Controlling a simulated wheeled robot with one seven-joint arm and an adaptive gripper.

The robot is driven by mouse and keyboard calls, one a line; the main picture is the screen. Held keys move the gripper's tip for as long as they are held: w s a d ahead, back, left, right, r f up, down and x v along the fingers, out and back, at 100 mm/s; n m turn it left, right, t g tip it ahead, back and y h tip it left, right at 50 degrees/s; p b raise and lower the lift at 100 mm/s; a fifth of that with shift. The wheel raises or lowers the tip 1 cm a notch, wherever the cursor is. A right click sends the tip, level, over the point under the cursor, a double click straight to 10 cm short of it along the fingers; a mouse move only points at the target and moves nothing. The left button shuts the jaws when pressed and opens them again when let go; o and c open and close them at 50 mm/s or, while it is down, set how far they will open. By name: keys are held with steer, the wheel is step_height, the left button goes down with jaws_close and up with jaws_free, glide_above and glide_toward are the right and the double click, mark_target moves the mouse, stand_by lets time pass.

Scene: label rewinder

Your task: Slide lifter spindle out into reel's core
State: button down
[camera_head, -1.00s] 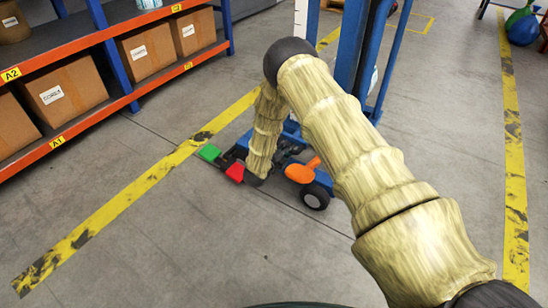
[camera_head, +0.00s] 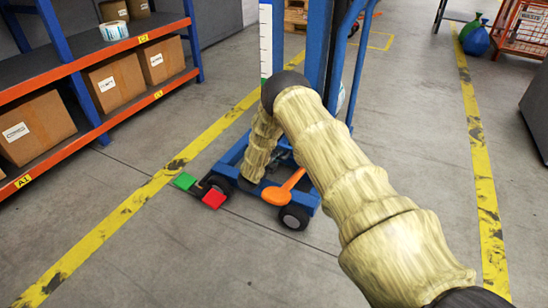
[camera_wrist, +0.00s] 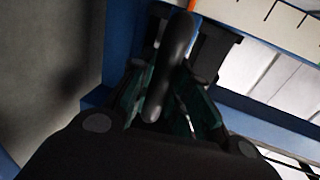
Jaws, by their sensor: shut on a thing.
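The blue lifter (camera_head: 318,50) stands on the floor in the middle of the head view, with a dark-tyred wheel (camera_head: 294,217), an orange lever (camera_head: 284,188), and red (camera_head: 213,198) and green (camera_head: 185,181) pedals low at its left. My sleeved arm bends down to it, and my gripper is hidden behind the arm there. In the wrist view my gripper (camera_wrist: 164,104) has its dark teal fingers shut around a black rounded handle (camera_wrist: 176,48), in front of blue and dark lifter parts. I cannot make out the spindle or the reel's core.
Orange and blue shelving (camera_head: 68,72) with cardboard boxes (camera_head: 30,126) stands at the left, a white roll (camera_head: 114,30) on its upper shelf. Yellow floor lines (camera_head: 118,216) run on both sides. An orange wire cage (camera_head: 520,26) is at the far right. The floor at front left is clear.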

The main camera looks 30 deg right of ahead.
steer(key=c, duration=1.3)
jaws_free()
steer(key=shift+d, duration=0.2)
steer(key=shift+w, duration=0.1)
steer(key=shift+a, duration=0.15)
steer(key=shift+s+a+r, duration=0.1)
steer(key=shift+s+a, duration=0.25)
steer(key=shift+a, duration=0.1)
steer(key=v, duration=1)
steer(key=shift+s+a, duration=0.25)
steer(key=shift+a, duration=0.05)
steer(key=shift+r, duration=0.1)
